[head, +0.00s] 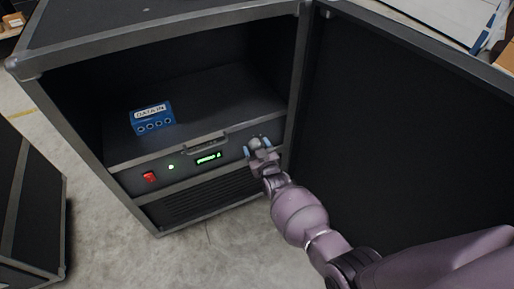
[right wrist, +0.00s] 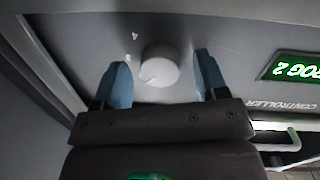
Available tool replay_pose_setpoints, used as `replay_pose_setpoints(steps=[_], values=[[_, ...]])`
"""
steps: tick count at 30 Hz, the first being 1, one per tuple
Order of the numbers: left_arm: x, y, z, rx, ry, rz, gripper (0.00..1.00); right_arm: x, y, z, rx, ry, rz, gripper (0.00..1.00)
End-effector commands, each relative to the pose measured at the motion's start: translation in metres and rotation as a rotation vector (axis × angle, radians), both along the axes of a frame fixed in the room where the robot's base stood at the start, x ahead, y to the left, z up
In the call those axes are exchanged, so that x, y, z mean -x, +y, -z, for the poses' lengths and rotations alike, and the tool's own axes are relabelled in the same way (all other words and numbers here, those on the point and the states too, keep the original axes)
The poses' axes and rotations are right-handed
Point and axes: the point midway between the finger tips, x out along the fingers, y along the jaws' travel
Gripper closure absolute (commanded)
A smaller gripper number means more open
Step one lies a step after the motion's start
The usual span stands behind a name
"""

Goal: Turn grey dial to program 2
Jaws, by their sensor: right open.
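The grey dial (right wrist: 160,66) is a round knob on the dark control panel (head: 126,181), with small pale marks beside it in the right wrist view. It also shows in the head view (head: 254,142). My right gripper (head: 259,149) is open in front of the panel. In the right wrist view its two blue fingers (right wrist: 162,72) stand on either side of the dial, with a visible gap on each side. A green display (right wrist: 292,67), partly cut off, shows "OG 2". My left gripper is not in view.
The panel also has a red switch (head: 149,177) and a small green light (head: 171,167). A blue box (head: 152,118) stands on the shelf above. The open black door (head: 395,130) is at the right, close to my right arm. Another black case (head: 28,215) stands at left.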

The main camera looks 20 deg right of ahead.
Motion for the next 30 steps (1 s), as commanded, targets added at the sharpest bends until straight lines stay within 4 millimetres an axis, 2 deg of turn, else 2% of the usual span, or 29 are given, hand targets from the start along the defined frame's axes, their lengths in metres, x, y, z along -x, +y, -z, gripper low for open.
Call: replay_pose_setpoints(steps=[8, 17, 24, 30], values=[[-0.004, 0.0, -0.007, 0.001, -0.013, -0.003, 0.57, 0.009, 0.001, -0.005, 0.0, -0.003, -0.001, 0.34], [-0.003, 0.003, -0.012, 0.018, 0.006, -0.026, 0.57, 0.052, 0.003, -0.013, 0.0, -0.009, 0.0, 0.34], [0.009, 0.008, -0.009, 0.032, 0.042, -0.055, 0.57, 0.088, 0.004, -0.013, -0.001, -0.006, 0.0, 0.34], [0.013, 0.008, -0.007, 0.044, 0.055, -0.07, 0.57, 0.104, 0.005, -0.011, -0.001, -0.003, 0.0, 0.34]])
